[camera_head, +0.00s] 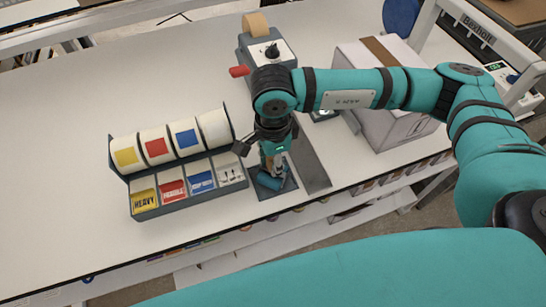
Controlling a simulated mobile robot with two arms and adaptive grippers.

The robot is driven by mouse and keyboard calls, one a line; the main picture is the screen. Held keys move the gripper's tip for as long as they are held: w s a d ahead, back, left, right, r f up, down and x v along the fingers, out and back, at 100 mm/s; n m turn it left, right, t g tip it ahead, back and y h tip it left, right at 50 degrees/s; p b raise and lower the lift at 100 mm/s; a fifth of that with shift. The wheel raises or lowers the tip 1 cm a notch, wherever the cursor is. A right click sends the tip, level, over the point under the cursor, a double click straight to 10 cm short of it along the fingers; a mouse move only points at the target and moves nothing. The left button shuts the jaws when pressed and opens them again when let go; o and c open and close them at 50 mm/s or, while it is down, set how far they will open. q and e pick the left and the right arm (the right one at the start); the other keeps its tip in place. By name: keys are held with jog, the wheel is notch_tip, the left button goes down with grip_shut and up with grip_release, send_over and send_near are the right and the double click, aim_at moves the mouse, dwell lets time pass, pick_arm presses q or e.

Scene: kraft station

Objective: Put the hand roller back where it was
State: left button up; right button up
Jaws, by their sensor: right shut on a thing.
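My right gripper (274,150) points down at the front part of the table, just right of the label rack. It is shut on the hand roller, whose teal cylinder (269,182) shows below the fingers. The roller is over a small dark grey tray (288,186) at the table's front edge. The gripper hides the roller's handle, and I cannot tell whether the roller touches the tray. My left gripper is not in view.
A grey rack (180,207) with label rolls and labelled bins stands close on the left. A tape dispenser (266,46) is behind my right gripper. A cardboard box (385,85) stands to the right, under my right arm. The white table (60,130) is clear at far left.

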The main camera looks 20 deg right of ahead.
jog(key=shift+f+b, duration=0.2)
jog(key=shift+b, duration=0.15)
jog(key=o, duration=1)
jog(key=shift+r, duration=0.1)
jog(key=shift+c, duration=0.2)
jog(key=shift+r+p, duration=0.35)
jog(key=shift+p, duration=0.2)
notch_tip(320, 180, up, 10)
jog(key=b, duration=0.4)
jog(key=shift+r, duration=0.85)
